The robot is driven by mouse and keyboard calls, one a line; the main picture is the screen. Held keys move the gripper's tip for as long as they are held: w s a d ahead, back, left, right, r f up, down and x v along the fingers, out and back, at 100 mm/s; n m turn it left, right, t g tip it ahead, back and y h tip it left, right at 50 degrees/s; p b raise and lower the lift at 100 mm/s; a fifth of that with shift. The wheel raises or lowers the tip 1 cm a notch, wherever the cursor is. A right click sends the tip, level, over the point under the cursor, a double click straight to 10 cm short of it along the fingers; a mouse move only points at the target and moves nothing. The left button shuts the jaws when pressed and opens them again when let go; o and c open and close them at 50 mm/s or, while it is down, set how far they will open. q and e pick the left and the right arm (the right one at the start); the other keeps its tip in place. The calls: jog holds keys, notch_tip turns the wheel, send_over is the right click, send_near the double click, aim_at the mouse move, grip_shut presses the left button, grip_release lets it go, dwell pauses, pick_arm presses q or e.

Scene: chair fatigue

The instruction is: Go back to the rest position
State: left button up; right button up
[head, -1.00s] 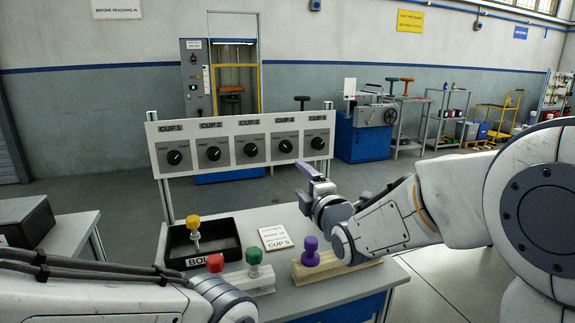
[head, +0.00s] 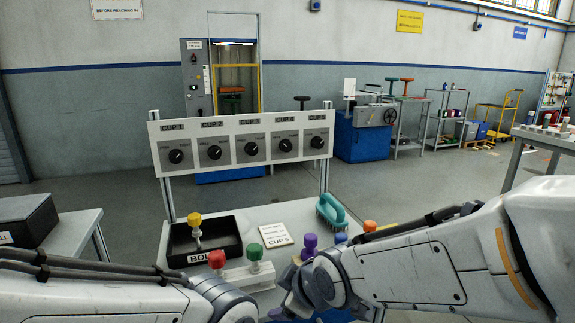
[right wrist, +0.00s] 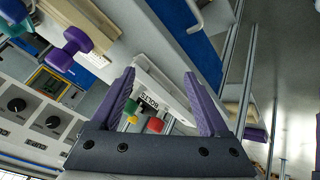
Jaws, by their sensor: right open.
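My right gripper is open and empty in the right wrist view (right wrist: 158,76), its purple fingers spread apart. In the head view my right arm comes in from the right and the wrist hangs low at the bench's front edge, with the fingers hard to make out. My left arm lies along the lower left of the head view. Its gripper is out of sight below the picture.
The bench (head: 262,215) bears a dial panel (head: 240,128), black bolt tray (head: 238,240), card (head: 273,237) and teal brush (head: 332,211). A table (head: 545,133) stands right.

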jog(key=s+d+f+m+g+h, duration=0.1)
jog(key=s+d+f+m+g, duration=0.1)
jog(key=s, duration=0.5)
jog(key=s+d+f+m+g+h, duration=0.1)
jog(key=s+m+g, duration=0.15)
jog(key=s, duration=0.35)
jog(key=s+d+f+m+g+h, duration=0.1)
jog(key=s+d+f+m+g, duration=0.15)
jog(key=s, duration=0.45)
notch_tip(320, 180, up, 30)
jog(key=n+p, duration=0.1)
jog(key=p, duration=2.8)
jog(key=shift+w+a, duration=0.2)
jog(key=shift+w, duration=0.25)
